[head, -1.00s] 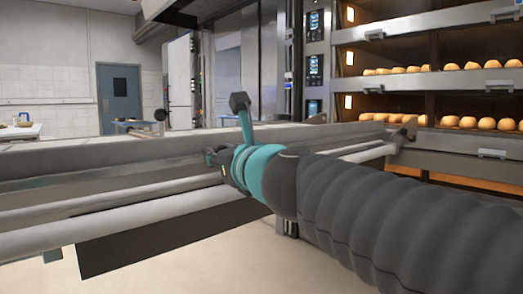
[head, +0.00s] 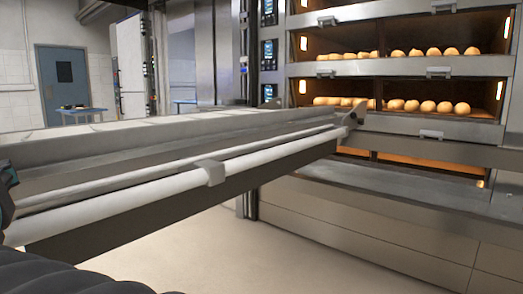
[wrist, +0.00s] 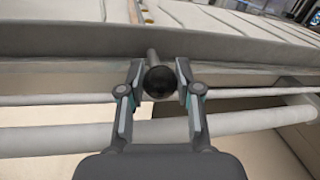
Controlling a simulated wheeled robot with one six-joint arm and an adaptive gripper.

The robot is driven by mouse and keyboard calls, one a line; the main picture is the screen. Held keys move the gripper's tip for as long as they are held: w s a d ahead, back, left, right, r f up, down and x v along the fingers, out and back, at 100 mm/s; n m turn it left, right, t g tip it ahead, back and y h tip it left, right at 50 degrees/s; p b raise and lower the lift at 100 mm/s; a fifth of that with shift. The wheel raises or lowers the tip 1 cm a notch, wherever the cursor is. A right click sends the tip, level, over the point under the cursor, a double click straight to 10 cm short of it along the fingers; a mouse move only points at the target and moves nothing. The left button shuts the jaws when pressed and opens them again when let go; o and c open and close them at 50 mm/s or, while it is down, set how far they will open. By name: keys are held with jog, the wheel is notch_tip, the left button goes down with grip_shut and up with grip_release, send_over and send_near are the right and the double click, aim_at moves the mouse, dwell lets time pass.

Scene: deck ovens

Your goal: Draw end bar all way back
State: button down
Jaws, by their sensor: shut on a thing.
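In the wrist view, my gripper (wrist: 160,72) is shut on a dark round knob (wrist: 158,84). The knob sits on a short grey stem at the long side of the loader. I take it to be the handle of the end bar; the bar itself cannot be clearly told apart. The loader (head: 255,130) is a long grey frame with a pale top, and it runs towards the ovens in the head view.
The deck ovens (head: 400,68) stand at the back right, with bread rolls (head: 432,106) on lit decks. A round white rail (head: 120,205) runs along the loader's side with a grey bracket (head: 209,172) on it. The floor (head: 290,245) below is clear. A blue door (head: 68,85) is far left.

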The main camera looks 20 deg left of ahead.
jog(key=shift+s+a+r, duration=0.1)
jog(key=shift+s+a, duration=0.25)
jog(key=shift+s, duration=0.35)
jog(key=shift+s+a, duration=0.3)
jog(key=shift+s, duration=0.4)
jog(key=c, duration=0.8)
grip_release()
jog(key=shift+s+a, duration=0.1)
jog(key=shift+s, duration=0.05)
jog(key=shift+d, duration=0.2)
jog(key=v, duration=1.1)
jog(key=shift+s+d, duration=0.15)
jog(key=shift+d, duration=0.15)
